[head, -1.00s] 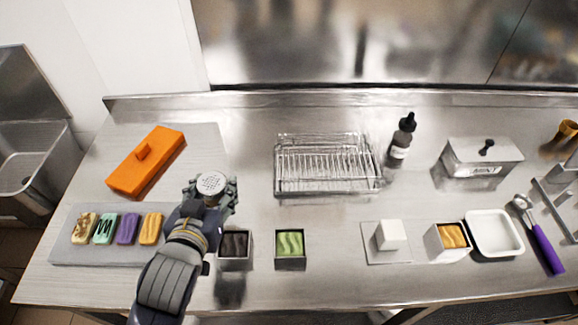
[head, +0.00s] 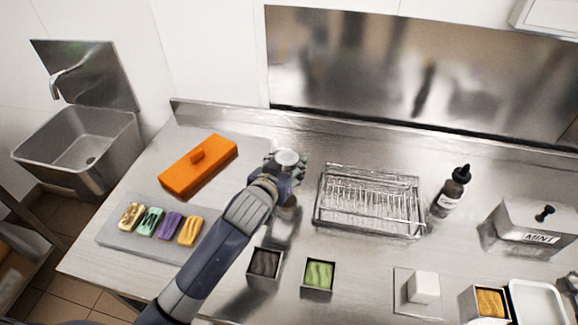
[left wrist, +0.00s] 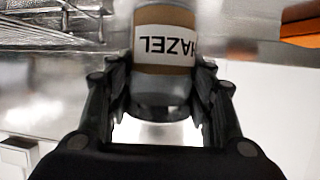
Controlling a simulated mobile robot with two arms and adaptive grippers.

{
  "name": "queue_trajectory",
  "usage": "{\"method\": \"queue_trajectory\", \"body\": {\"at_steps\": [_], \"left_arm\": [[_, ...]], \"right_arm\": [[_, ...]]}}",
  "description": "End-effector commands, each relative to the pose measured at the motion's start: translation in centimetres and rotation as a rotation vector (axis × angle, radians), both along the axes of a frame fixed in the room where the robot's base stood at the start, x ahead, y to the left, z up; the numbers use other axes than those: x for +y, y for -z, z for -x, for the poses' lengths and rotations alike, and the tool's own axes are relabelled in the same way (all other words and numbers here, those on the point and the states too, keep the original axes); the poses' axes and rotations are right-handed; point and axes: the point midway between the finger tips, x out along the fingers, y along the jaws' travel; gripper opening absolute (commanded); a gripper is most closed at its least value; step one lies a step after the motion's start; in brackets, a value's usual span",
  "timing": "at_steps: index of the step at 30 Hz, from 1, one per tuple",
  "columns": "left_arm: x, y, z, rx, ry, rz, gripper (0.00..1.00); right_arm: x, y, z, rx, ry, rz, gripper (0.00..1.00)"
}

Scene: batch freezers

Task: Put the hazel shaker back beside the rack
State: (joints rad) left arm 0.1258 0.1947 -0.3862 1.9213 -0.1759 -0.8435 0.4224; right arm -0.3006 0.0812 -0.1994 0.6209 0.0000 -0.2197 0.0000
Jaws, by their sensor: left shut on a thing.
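The hazel shaker has a pale perforated top that shows in the head view (head: 287,158). In the left wrist view its body (left wrist: 166,52) carries a tan band and a white label reading HAZEL. My left gripper (head: 284,168) is shut on the shaker and holds it upright, just left of the wire rack (head: 368,202). The rack stands on the steel counter, with a small gap between it and the gripper. I cannot tell whether the shaker's base touches the counter. My right gripper is not in view.
An orange lidded box (head: 198,168) lies left of the gripper. A tray (head: 118,238) with several bars is at front left. Dark (head: 264,266) and green (head: 318,276) tubs stand in front. A dropper bottle (head: 450,192) stands right of the rack.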

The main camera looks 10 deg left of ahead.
Motion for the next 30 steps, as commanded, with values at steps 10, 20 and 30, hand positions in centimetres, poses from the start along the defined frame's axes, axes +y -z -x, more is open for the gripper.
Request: {"method": "queue_trajectory", "body": {"at_steps": [10, 20, 30], "left_arm": [[0.0, 1.6, -1.8, 0.004, 0.001, 0.0, 0.24], [-0.1, 3.7, -1.8, -0.002, 0.002, 0.001, 0.24], [-0.1, 4.0, -1.8, 0.0, 0.002, 0.001, 0.69]], "right_arm": [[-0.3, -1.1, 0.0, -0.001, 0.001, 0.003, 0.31], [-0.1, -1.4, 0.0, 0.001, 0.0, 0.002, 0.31], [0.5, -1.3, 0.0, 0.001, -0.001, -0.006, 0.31]]}}
